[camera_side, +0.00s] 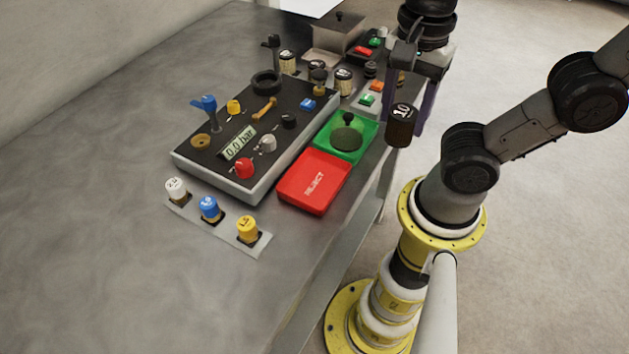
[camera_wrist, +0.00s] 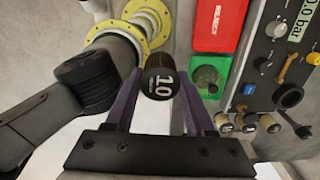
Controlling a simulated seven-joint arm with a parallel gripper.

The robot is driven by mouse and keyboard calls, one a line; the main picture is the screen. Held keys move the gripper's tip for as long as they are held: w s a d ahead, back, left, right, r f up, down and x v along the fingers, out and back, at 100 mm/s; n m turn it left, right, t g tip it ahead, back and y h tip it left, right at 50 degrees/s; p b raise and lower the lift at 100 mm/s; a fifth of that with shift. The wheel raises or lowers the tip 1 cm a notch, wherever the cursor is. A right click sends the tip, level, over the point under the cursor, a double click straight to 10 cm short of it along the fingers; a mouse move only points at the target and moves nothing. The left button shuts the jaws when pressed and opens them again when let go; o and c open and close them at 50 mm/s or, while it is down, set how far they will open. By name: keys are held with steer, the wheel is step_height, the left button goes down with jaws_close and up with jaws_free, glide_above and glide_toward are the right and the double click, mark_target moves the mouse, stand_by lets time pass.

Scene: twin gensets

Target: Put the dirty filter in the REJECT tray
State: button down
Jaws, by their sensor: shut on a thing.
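A dark brown filter (camera_side: 401,130) with a black cap marked 10 is in my gripper (camera_side: 412,116). In the wrist view my gripper (camera_wrist: 160,84) has its purple fingers shut on either side of this filter (camera_wrist: 160,83). In the side view it hangs to the right of the green tray, past the bench edge. The red REJECT tray (camera_side: 314,181) lies flat and empty on the bench, lower left of the filter. It also shows at the top of the wrist view (camera_wrist: 217,28).
A green tray (camera_side: 332,148) beside the REJECT tray holds a dark mesh disc with a knob. A control panel (camera_side: 215,140) with knobs and valves stands left of both trays. Pale-sided filters (camera_side: 343,80) stand behind. Coloured caps (camera_side: 209,208) sit on a front strip.

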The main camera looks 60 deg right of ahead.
steer(key=shift+s+a+n, duration=0.2)
steer(key=shift+s+n, duration=0.1)
steer(key=shift+s, duration=0.15)
steer(key=shift+a+r, duration=0.1)
steer(key=shift+r, duration=0.05)
steer(key=w+a+f, duration=0.1)
steer(key=w+f, duration=0.2)
steer(key=w, duration=0.1)
steer(key=w+a+f, duration=0.2)
steer(key=w+f, duration=0.1)
steer(key=w, duration=0.1)
steer(key=w+a+f, duration=0.2)
steer(key=w+f, duration=0.1)
steer(key=w, duration=0.1)
steer(key=shift+w+f, duration=0.5)
steer(key=shift+f, duration=1.5)
steer(key=shift+f, duration=0.15)
steer(key=shift+c, duration=1.3)
jaws_free()
